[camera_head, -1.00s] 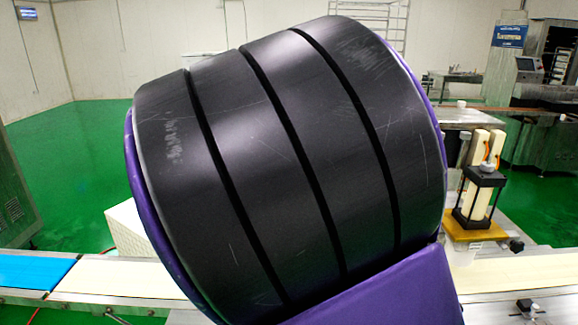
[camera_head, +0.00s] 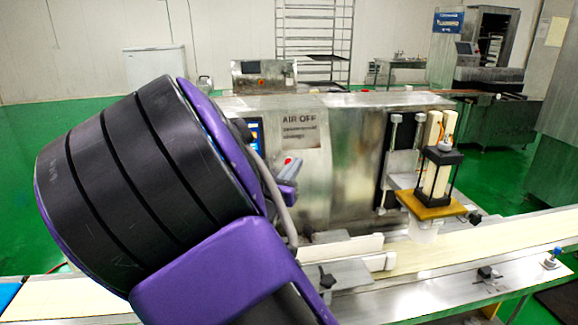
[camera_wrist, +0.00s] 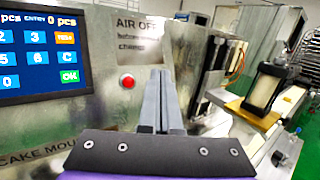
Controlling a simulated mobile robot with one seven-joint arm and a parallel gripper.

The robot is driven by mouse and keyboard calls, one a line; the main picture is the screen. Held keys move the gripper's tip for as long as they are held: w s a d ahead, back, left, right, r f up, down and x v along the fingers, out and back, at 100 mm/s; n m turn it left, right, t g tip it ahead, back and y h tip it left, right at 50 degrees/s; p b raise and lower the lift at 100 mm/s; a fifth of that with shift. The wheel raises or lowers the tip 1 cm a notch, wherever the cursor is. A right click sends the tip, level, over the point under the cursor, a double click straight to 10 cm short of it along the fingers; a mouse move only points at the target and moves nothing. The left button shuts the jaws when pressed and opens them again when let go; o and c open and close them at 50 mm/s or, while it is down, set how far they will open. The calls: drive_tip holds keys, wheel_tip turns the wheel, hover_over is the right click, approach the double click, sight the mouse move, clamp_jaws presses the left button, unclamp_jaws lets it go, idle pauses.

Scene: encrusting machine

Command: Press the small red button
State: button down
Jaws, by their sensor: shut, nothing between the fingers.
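The small red button (camera_wrist: 127,83) is on the machine's metal front in the wrist view, right of the touch screen and below the "AIR OFF" label. My gripper (camera_wrist: 160,74) is shut and empty, its fingers pointing toward the panel, with the tips just right of the button in the picture. No contact between fingers and button shows. In the head view a small red spot (camera_head: 288,160), seemingly the button, shows at the edge of my gripper (camera_head: 294,166). My arm covers the left part of the machine there.
The touch screen (camera_wrist: 42,48) is left of the button. A nozzle unit with a black frame (camera_head: 438,170) stands on an orange plate (camera_head: 431,206) to the right. A conveyor belt (camera_head: 480,245) with white guide rails (camera_head: 345,250) runs below the machine front.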

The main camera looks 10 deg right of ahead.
sight(289, 162)
drive_tip(key=w+f+b, duration=0.3)
drive_tip(key=w, duration=0.3)
drive_tip(key=shift+w+f, duration=0.15)
drive_tip(key=shift+w, duration=0.1)
drive_tip(key=shift+w, duration=0.1)
idle(1.8)
drive_tip(key=shift+w+f, duration=0.15)
drive_tip(key=shift+w, duration=0.1)
drive_tip(key=shift+w+f, duration=0.2)
drive_tip(key=shift+w, duration=0.15)
idle(0.6)
idle(0.4)
drive_tip(key=shift+s+r+p, duration=0.3)
drive_tip(key=shift+s+r, duration=0.05)
drive_tip(key=shift+s, duration=0.35)
drive_tip(key=shift+s+r, duration=0.1)
